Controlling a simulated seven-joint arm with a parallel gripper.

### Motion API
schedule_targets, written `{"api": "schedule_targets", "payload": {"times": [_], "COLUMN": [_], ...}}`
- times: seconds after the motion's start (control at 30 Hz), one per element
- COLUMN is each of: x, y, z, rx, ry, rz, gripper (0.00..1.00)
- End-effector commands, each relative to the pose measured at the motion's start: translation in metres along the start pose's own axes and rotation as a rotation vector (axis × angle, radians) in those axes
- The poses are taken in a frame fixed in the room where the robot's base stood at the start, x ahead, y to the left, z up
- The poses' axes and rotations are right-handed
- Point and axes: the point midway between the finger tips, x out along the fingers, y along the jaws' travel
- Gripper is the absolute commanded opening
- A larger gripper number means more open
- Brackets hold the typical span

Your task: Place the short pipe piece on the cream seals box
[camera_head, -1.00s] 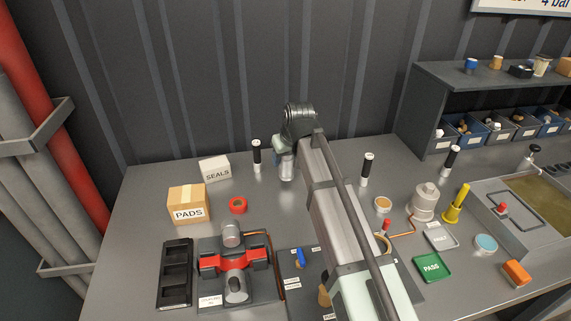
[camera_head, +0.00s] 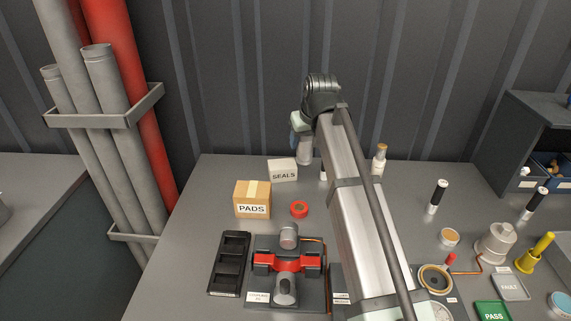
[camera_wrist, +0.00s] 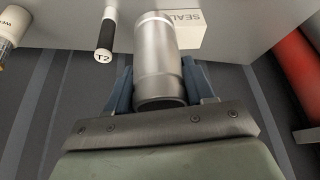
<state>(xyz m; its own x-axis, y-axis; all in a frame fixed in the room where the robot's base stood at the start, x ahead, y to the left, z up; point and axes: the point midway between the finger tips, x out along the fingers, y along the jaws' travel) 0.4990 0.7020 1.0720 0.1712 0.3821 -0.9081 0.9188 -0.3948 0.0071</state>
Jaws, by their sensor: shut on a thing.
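The short pipe piece is a smooth silver cylinder (camera_wrist: 157,50), open at its near end in the wrist view. My gripper (camera_wrist: 160,82) is shut on it, with a blue finger on each side. In the head view the gripper (camera_head: 298,139) holds the pipe piece (camera_head: 305,156) near the back of the bench, just right of and behind the seals box. The cream seals box (camera_head: 283,171) stands near the back edge; in the wrist view it (camera_wrist: 190,30) is partly hidden by the pipe. I cannot tell how high the pipe is above the bench.
A black-and-white cylinder marked T2 (camera_wrist: 106,36) stands close beside the pipe. A white bottle (camera_head: 379,160) stands farther right. The cardboard pads box (camera_head: 253,201) and a red ring (camera_head: 299,209) are in front of the seals box. The wall is close behind.

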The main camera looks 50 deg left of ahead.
Motion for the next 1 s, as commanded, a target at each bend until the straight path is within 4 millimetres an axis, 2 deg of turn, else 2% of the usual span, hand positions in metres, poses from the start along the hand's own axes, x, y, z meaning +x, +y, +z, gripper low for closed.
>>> {"api": "schedule_targets", "payload": {"times": [0.03, 0.17, 0.3, 0.4, 0.5, 0.67, 1.0], "x": [0.001, 0.001, 0.001, 0.002, 0.003, 0.008, 0.051], "y": [-0.017, -0.045, -0.045, -0.041, -0.039, -0.039, -0.039], "z": [-0.021, -0.057, -0.084, -0.096, -0.101, -0.094, -0.073], "rx": [-0.023, -0.050, -0.031, -0.008, 0.025, 0.062, 0.065], "ry": [0.003, 0.003, 0.000, -0.004, -0.008, -0.011, -0.010], "rz": [-0.006, -0.010, 0.002, 0.011, 0.020, 0.022, 0.022], "gripper": [0.11, 0.11, 0.11, 0.11, 0.11, 0.11, 0.11]}}
